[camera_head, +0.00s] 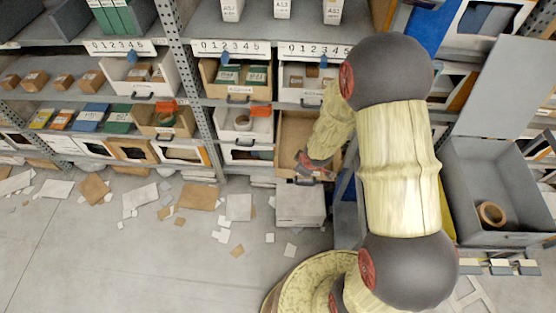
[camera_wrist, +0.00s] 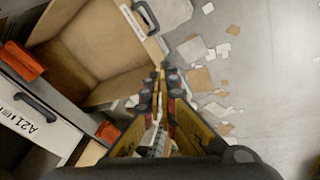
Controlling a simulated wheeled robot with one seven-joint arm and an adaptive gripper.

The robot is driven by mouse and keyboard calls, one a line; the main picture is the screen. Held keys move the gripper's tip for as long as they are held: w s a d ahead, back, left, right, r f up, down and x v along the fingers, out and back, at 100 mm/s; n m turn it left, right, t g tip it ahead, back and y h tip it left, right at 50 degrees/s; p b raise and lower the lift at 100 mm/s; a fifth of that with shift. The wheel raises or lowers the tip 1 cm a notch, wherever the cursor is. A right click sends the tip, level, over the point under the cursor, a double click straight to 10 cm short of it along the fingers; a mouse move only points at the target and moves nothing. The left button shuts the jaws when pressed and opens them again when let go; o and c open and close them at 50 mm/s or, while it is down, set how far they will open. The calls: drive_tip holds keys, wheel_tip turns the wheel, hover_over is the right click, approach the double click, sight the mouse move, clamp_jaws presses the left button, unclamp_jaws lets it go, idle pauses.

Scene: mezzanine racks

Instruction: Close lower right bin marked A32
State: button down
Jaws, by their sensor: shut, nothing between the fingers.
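An open, empty brown bin (camera_head: 293,130) is pulled out at the lower right of the middle rack bay. I cannot confirm the A32 mark. My gripper (camera_head: 310,165) is low at the bin's front right in the head view. In the wrist view my gripper (camera_wrist: 160,75) has its fingertips together and empty, beside the bin's edge; whether they touch it is unclear.
A grey box (camera_head: 300,203) stands below the open bin. Papers and cardboard (camera_head: 198,196) litter the floor. A grey tray with a tape roll (camera_head: 491,214) is at right.

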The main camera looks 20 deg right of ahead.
drive_tip(key=w+a+f+n+t+y, duration=0.2)
drive_tip(key=w+a+f+n, duration=0.1)
drive_tip(key=w+a+f, duration=0.1)
drive_tip(key=n+b, duration=0.1)
drive_tip(key=b, duration=0.2)
approach(277, 162)
wheel_tip(277, 162, down, 2)
drive_tip(key=w+a, duration=0.2)
drive_tip(key=shift+w+f+t, duration=0.1)
drive_tip(key=shift+w+t, duration=0.1)
drive_tip(key=shift+t, duration=0.1)
